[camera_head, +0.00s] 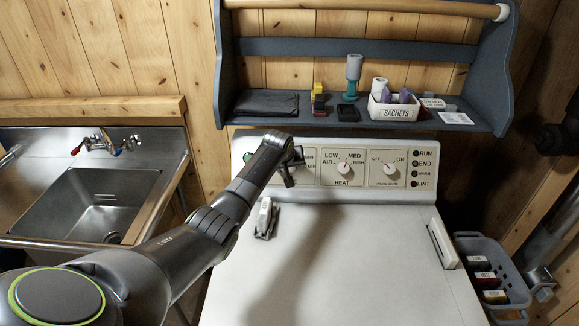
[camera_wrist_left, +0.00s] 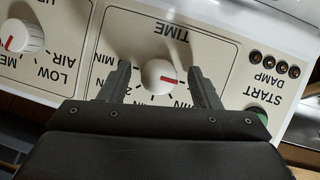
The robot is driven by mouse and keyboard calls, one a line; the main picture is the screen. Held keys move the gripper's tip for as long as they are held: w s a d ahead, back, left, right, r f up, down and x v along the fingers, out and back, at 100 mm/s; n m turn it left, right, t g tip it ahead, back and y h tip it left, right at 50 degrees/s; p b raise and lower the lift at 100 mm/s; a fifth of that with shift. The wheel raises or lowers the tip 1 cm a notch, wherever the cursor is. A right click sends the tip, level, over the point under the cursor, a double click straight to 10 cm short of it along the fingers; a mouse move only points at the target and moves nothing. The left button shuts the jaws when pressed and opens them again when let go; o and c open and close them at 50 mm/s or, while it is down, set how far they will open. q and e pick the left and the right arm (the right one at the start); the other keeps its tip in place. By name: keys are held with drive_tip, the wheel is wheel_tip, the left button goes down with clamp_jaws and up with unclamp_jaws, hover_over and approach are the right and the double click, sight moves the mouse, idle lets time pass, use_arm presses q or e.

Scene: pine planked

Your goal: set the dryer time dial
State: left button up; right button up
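The dryer's time dial (camera_wrist_left: 158,77) is a round white knob with a red mark, under the upside-down word TIME in the left wrist view. Its red mark points right there, toward a MIN label. My left gripper (camera_wrist_left: 160,88) is open, with one finger on each side of the dial and a visible gap on both sides. In the head view my left gripper (camera_head: 289,172) is in front of the left part of the control panel (camera_head: 371,186) and hides the dial. My right gripper is not in view.
The heat dial (camera_head: 344,168) and an off/on dial (camera_head: 390,168) sit to the right. A green start button (camera_wrist_left: 262,115) is near the time dial. A shelf (camera_head: 350,123) with a sachets box (camera_head: 394,113) overhangs the panel. A clip-like object (camera_head: 265,218) lies on the dryer top.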

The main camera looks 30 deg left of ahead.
use_arm(q)
drive_tip(key=shift+s+r, duration=0.1)
drive_tip(key=shift+r, duration=0.05)
drive_tip(key=b+v, duration=0.4)
drive_tip(key=v, duration=1.3)
drive_tip(key=shift+s+d, duration=0.1)
drive_tip(key=shift+d, duration=0.05)
idle(0.3)
